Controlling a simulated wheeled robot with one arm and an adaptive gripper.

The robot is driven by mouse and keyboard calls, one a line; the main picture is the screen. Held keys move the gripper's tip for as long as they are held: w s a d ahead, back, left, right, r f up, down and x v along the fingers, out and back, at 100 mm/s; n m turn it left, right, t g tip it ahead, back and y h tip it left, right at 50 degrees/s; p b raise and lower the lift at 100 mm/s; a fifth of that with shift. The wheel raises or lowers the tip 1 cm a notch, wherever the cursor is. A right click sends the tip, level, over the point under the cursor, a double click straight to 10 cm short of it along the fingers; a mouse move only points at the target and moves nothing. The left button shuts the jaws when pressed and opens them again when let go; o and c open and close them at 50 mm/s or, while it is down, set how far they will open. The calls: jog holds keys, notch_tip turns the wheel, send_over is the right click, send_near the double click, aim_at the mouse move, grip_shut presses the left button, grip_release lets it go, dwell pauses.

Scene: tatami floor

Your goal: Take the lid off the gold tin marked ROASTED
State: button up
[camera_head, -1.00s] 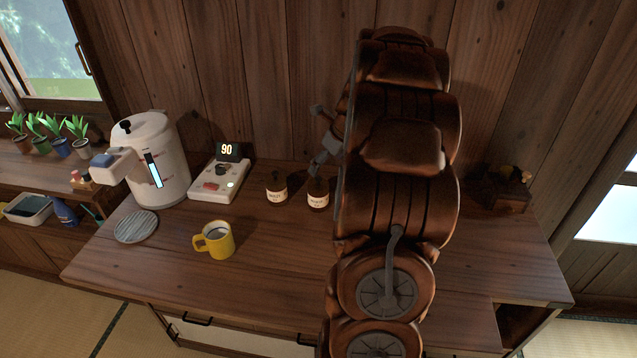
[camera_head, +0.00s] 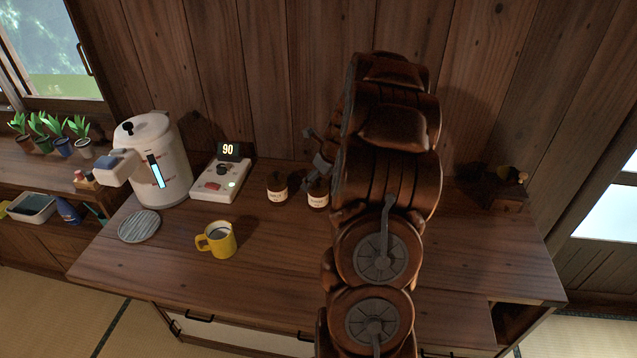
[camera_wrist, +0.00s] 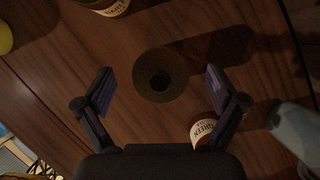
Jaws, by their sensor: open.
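Two small dark tins with cream labels stand mid-desk in the head view: a left tin (camera_head: 277,189) and a right tin (camera_head: 318,193). I cannot read ROASTED on either. In the wrist view my gripper (camera_wrist: 157,73) is open, its fingers on either side of a dull gold-brown round lid (camera_wrist: 143,76) with a dark knob. The lid appears on and is not gripped; its tin's label is hidden below. A label reading GREEN (camera_wrist: 203,130) shows beside the right finger, its tin largely hidden. Another labelled tin (camera_wrist: 112,8) is cut off at the top.
A yellow mug (camera_head: 219,242) and a round grey coaster (camera_head: 138,227) are at the front left. A white hot-water pot (camera_head: 164,175) and a control box reading 90 (camera_head: 220,182) stand behind. A pale object (camera_wrist: 296,128) is near the wrist view's right edge. My arm hides the desk's middle.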

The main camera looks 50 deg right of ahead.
jog(key=c, duration=1)
jog(key=shift+r, duration=0.1)
jog(key=shift+c, duration=0.2)
